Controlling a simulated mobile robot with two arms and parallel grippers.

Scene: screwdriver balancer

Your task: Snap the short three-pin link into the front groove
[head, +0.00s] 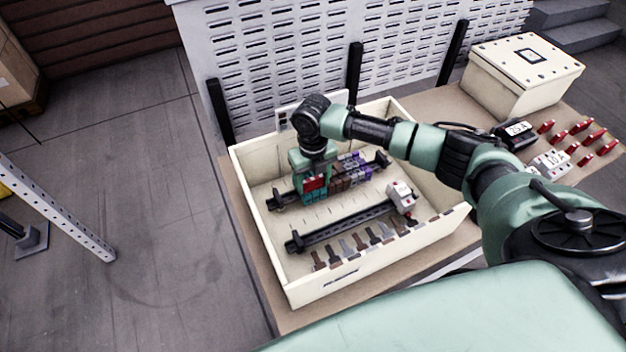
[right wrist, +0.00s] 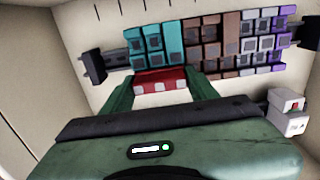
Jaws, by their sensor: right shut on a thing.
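The red link (right wrist: 160,82) is between the fingertips of my right gripper (right wrist: 160,88), which is shut on it. Small pale marks show along its near edge. In the right wrist view it lies right at the near edge of the teal terminal blocks (right wrist: 153,44); I cannot tell if it touches them or sits in a groove. In the head view my right gripper (head: 315,178) points down over the left end of the block row, and the red link (head: 316,184) shows there. The fingers partly hide the teal blocks (head: 312,197). My left gripper is not in view.
Brown blocks (right wrist: 216,47) and grey-purple blocks (right wrist: 265,40) continue the row. A front rail (head: 345,225) carries a white block (head: 401,195) inside the cream box (head: 253,192). Several red links (head: 582,128), a black device (head: 514,134) and a lidded box (head: 523,72) stand at right.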

